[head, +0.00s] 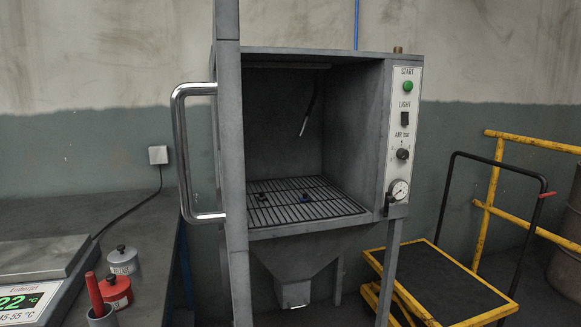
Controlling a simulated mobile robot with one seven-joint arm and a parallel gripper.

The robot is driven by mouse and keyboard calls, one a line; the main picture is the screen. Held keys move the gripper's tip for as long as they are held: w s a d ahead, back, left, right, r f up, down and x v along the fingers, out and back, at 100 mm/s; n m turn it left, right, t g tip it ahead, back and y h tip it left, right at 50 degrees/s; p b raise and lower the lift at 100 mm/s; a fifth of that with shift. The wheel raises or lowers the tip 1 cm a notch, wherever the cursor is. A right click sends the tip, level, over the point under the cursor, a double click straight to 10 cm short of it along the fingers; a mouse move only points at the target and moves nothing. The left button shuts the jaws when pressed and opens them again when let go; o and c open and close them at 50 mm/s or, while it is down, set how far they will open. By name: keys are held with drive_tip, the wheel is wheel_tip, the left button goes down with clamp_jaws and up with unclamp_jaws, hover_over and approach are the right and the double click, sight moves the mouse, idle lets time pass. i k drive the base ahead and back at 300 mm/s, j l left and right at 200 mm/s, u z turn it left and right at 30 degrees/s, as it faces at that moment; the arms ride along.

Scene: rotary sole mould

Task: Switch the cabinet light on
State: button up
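The grey cabinet (285,140) stands in the middle of the head view with its front open and its inside dim. Its door is swung out on the left, seen nearly edge-on, with a large chrome handle (182,150). On the right front is a white control panel (396,160). The black light switch (405,118) sits there under the word LIGHT, below the green START button (408,86) and above the black AIR knob (403,154). The switch is too small to tell which way it is tipped. My gripper is not in view.
A pressure gauge (399,190) sits low on the panel. A slatted grate (300,204) with small dark items forms the cabinet floor. A yellow trolley (440,285) and yellow rail (490,185) stand at right.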

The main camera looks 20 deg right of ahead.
sight(404, 115)
drive_tip(key=k, duration=0.65)
drive_tip(key=z, duration=1.65)
drive_tip(key=i+j, duration=0.25)
drive_tip(key=i, duration=0.3)
drive_tip(key=i+j+z, duration=0.1)
drive_tip(key=i, duration=0.4)
drive_tip(key=i+j, duration=0.2)
drive_tip(key=i, duration=0.35)
drive_tip(key=i+j, duration=0.15)
drive_tip(key=i, duration=0.45)
